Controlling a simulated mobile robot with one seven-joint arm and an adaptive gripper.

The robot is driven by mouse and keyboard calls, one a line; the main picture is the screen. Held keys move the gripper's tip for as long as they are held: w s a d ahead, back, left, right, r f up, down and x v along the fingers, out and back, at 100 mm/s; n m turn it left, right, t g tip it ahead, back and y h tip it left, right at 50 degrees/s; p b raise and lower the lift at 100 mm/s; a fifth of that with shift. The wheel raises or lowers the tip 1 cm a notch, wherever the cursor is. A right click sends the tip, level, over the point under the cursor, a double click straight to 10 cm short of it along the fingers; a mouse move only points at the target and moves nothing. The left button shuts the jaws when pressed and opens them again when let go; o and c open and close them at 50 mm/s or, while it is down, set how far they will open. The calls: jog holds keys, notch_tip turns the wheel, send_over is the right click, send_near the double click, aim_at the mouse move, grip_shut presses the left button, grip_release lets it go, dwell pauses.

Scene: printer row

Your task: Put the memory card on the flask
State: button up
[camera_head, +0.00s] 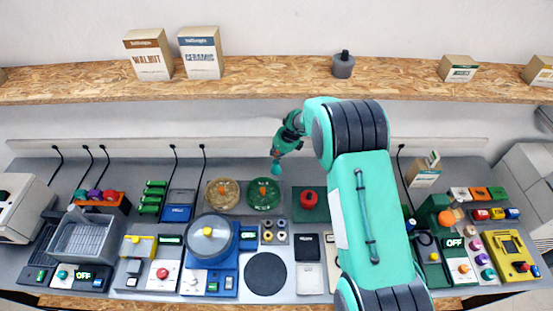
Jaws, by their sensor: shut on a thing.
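My gripper (276,165) hangs in front of the back wall, above and just behind the green round dish. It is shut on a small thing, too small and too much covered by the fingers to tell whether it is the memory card. A squat dark grey vessel with a black cap (343,66) stands upright on the wooden shelf and may be the flask. My gripper is below and to the left of it, well apart. I cannot pick out a memory card anywhere else with certainty.
The wooden shelf (280,82) also bears a WALNUT box (150,58) and a CERAMIC box (201,56). Below are a green dish (254,204), a tan dish (212,202), a blue machine with a grey lid (207,245) and a black disc (265,274). My arm covers the counter's right middle.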

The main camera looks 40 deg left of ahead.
jog(key=shift+f+p, duration=0.3)
jog(key=shift+f, duration=1.3)
jog(key=shift+f, duration=0.1)
jog(key=o, duration=0.8)
jog(key=shift+o, duration=0.2)
jog(key=b+v, duration=0.1)
jog(key=v, duration=0.6)
jog(key=shift+r, duration=0.4)
jog(key=shift+d, duration=0.15)
